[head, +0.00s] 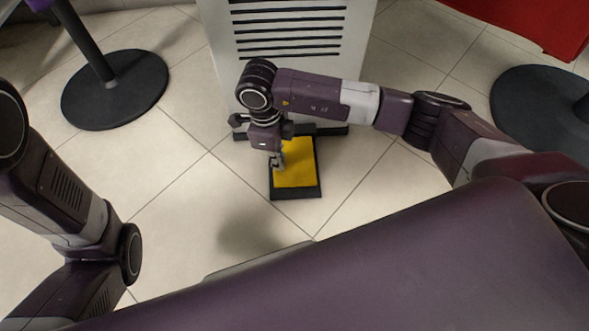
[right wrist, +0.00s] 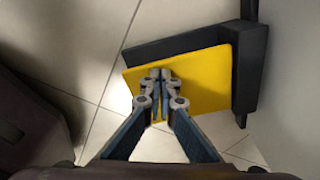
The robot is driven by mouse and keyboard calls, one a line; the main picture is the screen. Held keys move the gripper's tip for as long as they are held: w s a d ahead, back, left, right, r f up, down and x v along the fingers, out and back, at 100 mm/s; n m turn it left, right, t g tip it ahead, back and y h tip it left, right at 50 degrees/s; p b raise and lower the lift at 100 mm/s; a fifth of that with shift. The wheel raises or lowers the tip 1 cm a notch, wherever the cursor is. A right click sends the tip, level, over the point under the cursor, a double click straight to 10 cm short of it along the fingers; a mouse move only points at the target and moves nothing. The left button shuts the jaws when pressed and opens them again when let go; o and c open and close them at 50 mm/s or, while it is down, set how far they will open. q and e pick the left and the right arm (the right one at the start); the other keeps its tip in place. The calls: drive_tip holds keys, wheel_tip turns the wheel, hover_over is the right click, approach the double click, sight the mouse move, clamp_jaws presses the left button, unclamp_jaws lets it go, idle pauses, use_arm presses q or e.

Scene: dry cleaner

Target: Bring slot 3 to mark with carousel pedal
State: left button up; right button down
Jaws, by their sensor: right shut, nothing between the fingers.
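The carousel pedal is a yellow plate (head: 297,164) in a dark frame on the floor, at the foot of a white slatted cabinet. My right gripper (head: 277,162) is over the plate's left part in the head view, pointing down. In the right wrist view the shut fingertips (right wrist: 160,75) lie over the yellow plate (right wrist: 205,80), with nothing held. I cannot tell for sure whether they touch it. The left arm shows at the left of the head view, but its gripper is out of view. The carousel, its slot 3 and the mark are not in view.
The white cabinet (head: 290,60) with dark slats stands right behind the pedal. Round black stand bases rest on the floor at left (head: 115,90) and right (head: 540,100). Red cloth (head: 530,20) hangs at the top right. The tiled floor left of the pedal is clear.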

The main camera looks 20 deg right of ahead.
wheel_tip(320, 180, up, 11)
drive_tip(key=shift+w+a+f, duration=0.15)
drive_tip(key=shift+w+a, duration=0.15)
drive_tip(key=shift+a, duration=0.1)
idle(0.5)
